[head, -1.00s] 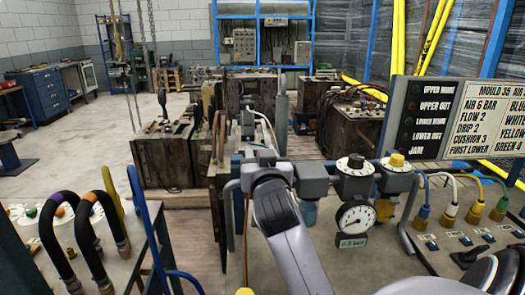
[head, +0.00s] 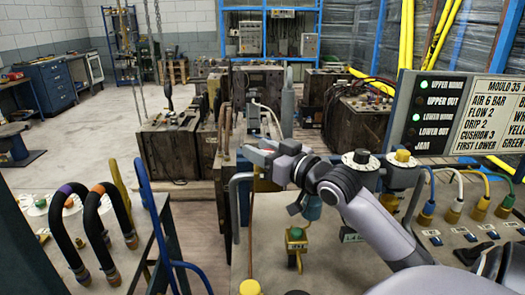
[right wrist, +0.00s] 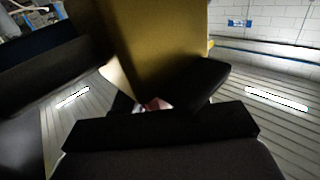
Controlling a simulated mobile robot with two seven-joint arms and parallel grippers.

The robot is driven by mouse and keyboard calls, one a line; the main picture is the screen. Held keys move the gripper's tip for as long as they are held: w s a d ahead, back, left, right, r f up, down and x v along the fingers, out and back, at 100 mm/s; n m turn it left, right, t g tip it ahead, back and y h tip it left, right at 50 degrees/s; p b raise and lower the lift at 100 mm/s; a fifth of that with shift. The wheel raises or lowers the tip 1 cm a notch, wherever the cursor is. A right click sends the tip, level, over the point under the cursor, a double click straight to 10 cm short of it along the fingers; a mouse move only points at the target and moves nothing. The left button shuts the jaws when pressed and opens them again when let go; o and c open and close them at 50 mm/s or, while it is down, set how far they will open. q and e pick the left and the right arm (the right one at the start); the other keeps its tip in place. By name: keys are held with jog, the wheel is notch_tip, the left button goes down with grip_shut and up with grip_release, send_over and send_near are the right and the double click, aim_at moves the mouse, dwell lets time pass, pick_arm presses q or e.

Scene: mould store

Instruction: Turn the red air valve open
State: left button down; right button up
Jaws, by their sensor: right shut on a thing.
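My right gripper (head: 248,154) reaches in from the right, over the near bench, to the pipework at its far left edge. In the right wrist view its dark fingers (right wrist: 160,103) are closed on a small reddish piece (right wrist: 155,103), mostly hidden between them. This looks like part of the red air valve, but its shape and turn angle cannot be made out. A broad yellow-olive block (right wrist: 165,45) fills the space just beyond the fingers. In the head view the red valve cannot be made out at the gripper. My left gripper is out of view.
A dial with a yellow knob (head: 403,155) and a black-and-white dial (head: 361,157) stand close to my right arm. The status board (head: 430,115) shows green lamps at upper home and lower home.

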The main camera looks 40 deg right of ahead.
jog(key=shift+r+n+y, duration=0.1)
jog(key=shift+n+y, duration=0.5)
jog(key=shift+y, duration=0.3)
jog(key=o, duration=1)
jog(key=shift+w+a, duration=0.1)
jog(key=shift+c, duration=0.2)
jog(key=shift+s+f+b, duration=0.2)
jog(key=shift+s+b, duration=0.1)
jog(key=shift+s, duration=0.4)
jog(key=shift+s+d+r+b, duration=0.1)
jog(key=shift+s+d+b, duration=0.1)
jog(key=shift+s, duration=0.75)
jog(key=shift+s+d+b, duration=0.15)
jog(key=shift+s+b, duration=0.1)
jog(key=shift+s, duration=0.75)
jog(key=shift+s+d+r+b, duration=0.1)
jog(key=shift+s+d+b, duration=0.1)
jog(key=shift+s, duration=0.75)
jog(key=shift+c, duration=0.2)
